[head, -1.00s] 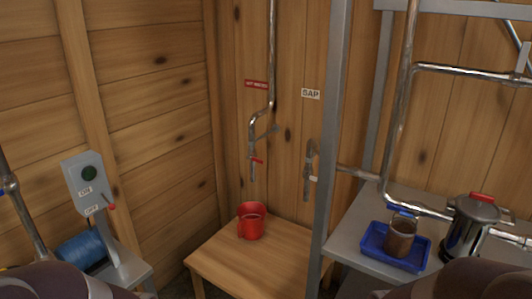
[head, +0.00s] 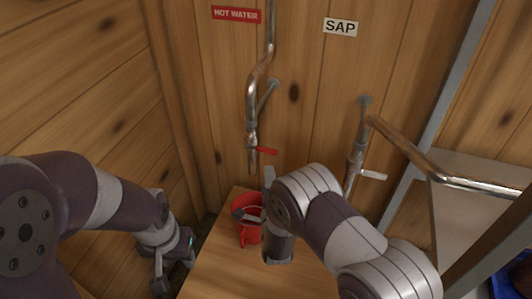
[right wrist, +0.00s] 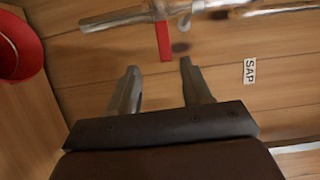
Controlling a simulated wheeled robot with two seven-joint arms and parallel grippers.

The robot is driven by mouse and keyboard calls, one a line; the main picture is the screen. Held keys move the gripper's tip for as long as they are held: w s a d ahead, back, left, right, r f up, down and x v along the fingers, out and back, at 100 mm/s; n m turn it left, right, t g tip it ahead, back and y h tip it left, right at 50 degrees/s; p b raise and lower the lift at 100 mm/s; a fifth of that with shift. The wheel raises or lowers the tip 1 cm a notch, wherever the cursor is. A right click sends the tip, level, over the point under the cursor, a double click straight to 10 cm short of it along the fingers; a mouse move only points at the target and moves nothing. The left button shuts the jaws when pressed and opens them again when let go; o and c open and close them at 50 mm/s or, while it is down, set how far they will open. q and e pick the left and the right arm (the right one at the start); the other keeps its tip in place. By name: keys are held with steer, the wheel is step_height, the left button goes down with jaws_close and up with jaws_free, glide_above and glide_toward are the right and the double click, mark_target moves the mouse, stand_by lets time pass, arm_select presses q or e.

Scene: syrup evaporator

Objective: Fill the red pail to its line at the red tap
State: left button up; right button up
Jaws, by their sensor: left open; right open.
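The red pail (head: 243,236) stands on the wooden table (head: 212,262), below the spout of the red tap and partly hidden by my right gripper. The red tap (head: 252,138) comes down the back wall under a HOT WATER sign; its red handle (head: 266,151) points right. No stream shows below it. My right gripper (head: 257,197) is open and empty, just below the handle. In the right wrist view the handle (right wrist: 163,40) lies ahead, between the lines of the fingers, and the pail (right wrist: 14,48) is at the left edge. My left gripper (head: 174,268) is open and empty, left of the table.
A SAP tap (head: 355,160) with a white handle stands right of the red tap, behind my right arm. A metal pipe (head: 430,165) runs from it to the right past a grey post (head: 455,80). A blue tray (head: 513,277) shows at the lower right edge.

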mark_target(268, 152)
steer(key=w, duration=0.7)
steer(key=w+p, duration=0.1)
steer(key=w, duration=0.2)
steer(key=shift+w+a+r, duration=0.2)
steer(key=shift+w+a, duration=0.05)
steer(key=shift+w, duration=0.05)
steer(key=shift+w+d+r, duration=0.1)
steer(key=shift+w, duration=0.5)
jaws_close()
